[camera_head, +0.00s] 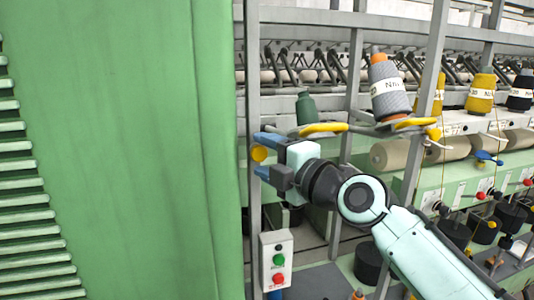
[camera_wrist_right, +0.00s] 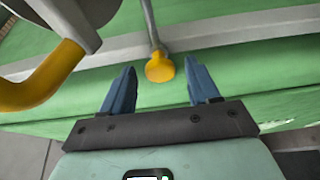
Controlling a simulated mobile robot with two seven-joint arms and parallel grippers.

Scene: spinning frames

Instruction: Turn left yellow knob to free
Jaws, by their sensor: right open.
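The left yellow knob (camera_head: 260,153) is a small round disc beside the grey frame post at the edge of the green panel. My right gripper (camera_head: 261,156) reaches it from the right with open blue fingers, one above and one below the knob in the head view. In the right wrist view the knob (camera_wrist_right: 160,67) shows on a thin grey stem, between the two spread fingertips of the gripper (camera_wrist_right: 160,70), with a gap on each side. I cannot tell how deep it lies between them. My left gripper is not in view.
A yellow curved bar (camera_head: 323,128) runs just above my gripper; it looms at left in the wrist view (camera_wrist_right: 40,80). A grey yarn cone (camera_head: 389,88) and a green cone (camera_head: 306,108) stand above. A button box (camera_head: 277,261) hangs below. A green panel (camera_head: 120,150) fills the left.

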